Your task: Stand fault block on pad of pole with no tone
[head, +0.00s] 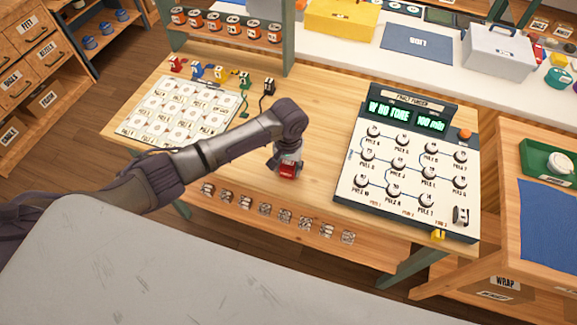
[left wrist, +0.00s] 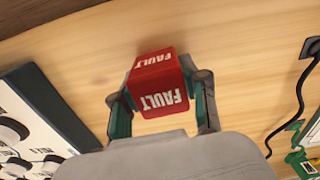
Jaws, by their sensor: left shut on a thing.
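The red fault block (head: 288,172) is held by my left gripper (head: 287,165) over the wooden table, between the pad board and the dial panel. In the left wrist view the block (left wrist: 158,85), lettered FAULT, sits between both fingers of the left gripper (left wrist: 161,98). I cannot tell whether it touches the table. The white board of pole pads (head: 205,141) lies left, partly behind my arm; its labels are too small to read. The fault finder panel (head: 352,180) stands right, with several pole dials and a green display (head: 402,116) reading "W NO TONE" and "100 min". My right gripper is not in view.
Several small coloured phone plugs (head: 218,74) with cords stand behind the pad board. Several small items (head: 265,209) line the table's front edge. A yellow piece (head: 438,235) is at the panel's front corner. A green tray (head: 530,150) is at far right.

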